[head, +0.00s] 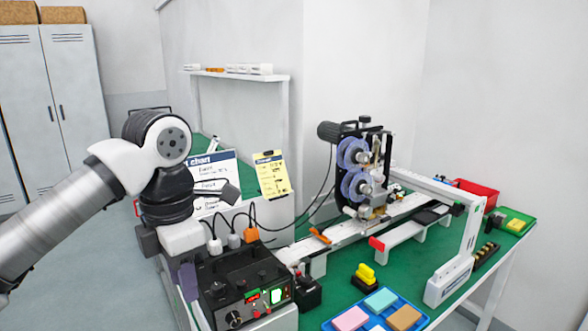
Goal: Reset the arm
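My arm comes in from the left edge and bends down at a dark wrist joint. My gripper (181,238) is at its lower end, in front of the white boards and just left of the black control box. Its fingers cannot be made out clearly, so I cannot tell whether they are open or shut. I see nothing clearly held in it. A dark purple piece (190,282) shows below it, beside the control box; I cannot tell if they touch.
The black control box (243,286) with cables stands close to my gripper. A coding machine (362,170) with purple reels stands on the green table (343,287). A blue tray (412,319) of colored blocks is at the front. Grey lockers (70,95) stand at left; floor is open there.

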